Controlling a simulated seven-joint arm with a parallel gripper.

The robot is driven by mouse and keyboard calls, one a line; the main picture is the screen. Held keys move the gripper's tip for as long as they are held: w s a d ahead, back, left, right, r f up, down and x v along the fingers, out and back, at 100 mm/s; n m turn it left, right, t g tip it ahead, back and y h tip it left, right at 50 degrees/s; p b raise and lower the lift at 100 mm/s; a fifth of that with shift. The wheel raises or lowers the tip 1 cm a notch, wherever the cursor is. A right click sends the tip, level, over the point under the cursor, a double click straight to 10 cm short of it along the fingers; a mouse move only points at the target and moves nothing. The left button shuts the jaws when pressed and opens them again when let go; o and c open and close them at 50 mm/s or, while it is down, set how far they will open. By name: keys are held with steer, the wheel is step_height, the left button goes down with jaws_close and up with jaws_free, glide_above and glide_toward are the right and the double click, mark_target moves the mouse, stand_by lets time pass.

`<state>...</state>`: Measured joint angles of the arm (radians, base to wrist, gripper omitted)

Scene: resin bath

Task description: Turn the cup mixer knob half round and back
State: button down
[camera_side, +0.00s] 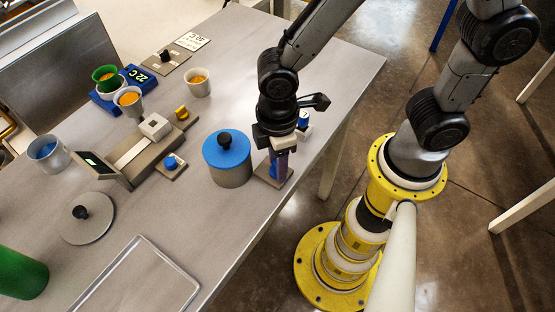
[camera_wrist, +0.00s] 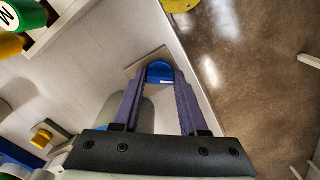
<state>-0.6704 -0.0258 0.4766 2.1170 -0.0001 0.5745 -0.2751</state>
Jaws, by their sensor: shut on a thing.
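My gripper (camera_side: 281,166) points down at the table's right edge, beside the blue-lidded pot. Its purple fingers stand on either side of a blue knob (camera_wrist: 160,71) and are shut on it. The knob sits on a small flat base plate (camera_side: 289,181), which also shows in the wrist view (camera_wrist: 137,68). In the side view the fingers hide most of this knob. No label on the plate is readable, so I cannot tell from the pictures what the knob controls.
The blue-lidded pot (camera_side: 229,174) stands close left of my gripper. Another blue knob (camera_side: 171,162), a yellow knob (camera_side: 181,113) and a black knob (camera_side: 165,55) sit on plates. Cups, including a white one (camera_side: 198,86), stand farther back. An empty tray (camera_side: 137,285) lies in front.

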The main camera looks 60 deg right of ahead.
steer(key=m, duration=0.5)
steer(key=shift+r+m, duration=0.1)
steer(key=shift+m, duration=2.3)
steer(key=shift+c, duration=2.2)
jaws_free()
step_height(320, 180, up, 14)
